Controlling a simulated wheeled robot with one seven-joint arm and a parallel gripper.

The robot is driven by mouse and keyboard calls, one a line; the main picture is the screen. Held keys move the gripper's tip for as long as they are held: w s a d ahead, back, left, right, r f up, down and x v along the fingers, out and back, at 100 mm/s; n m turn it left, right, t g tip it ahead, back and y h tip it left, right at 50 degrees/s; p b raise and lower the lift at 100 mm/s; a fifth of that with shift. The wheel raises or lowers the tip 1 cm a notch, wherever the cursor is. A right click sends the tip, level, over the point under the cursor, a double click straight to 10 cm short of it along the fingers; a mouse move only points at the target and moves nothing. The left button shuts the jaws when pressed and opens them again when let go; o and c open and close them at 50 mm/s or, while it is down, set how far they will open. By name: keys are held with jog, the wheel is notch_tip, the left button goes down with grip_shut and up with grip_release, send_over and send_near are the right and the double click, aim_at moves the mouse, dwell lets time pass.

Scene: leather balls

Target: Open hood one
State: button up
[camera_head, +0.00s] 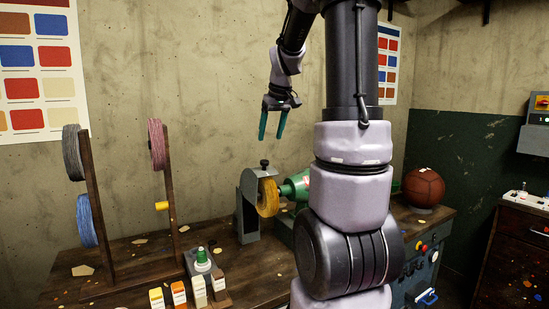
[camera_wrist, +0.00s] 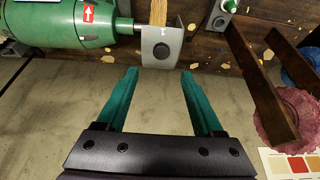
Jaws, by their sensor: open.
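A grey metal hood (camera_head: 247,205) covers part of a yellow buffing wheel (camera_head: 268,197) on the workbench, and a black knob (camera_head: 264,163) stands on its top. I take this to be hood one. In the wrist view the hood (camera_wrist: 176,40) is seen from above, with its knob (camera_wrist: 161,51) just beyond the fingertips. My gripper (camera_head: 272,136) is open and empty, pointing down above the hood and clear of it. Its two green fingers also show in the wrist view (camera_wrist: 159,72).
A green motor (camera_head: 296,187) adjoins the wheel. To the left stands a wooden rack (camera_head: 97,205) with thread spools; a switch box (camera_head: 203,268) and small bottles are in front. A brown leather ball (camera_head: 424,187) sits at the right. The air around my gripper is free.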

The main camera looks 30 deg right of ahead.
aim_at(265, 161)
jog(key=x, duration=0.9)
jog(key=shift+w+f, duration=0.15)
jog(key=shift+f, duration=0.25)
grip_shut()
dwell(0.9)
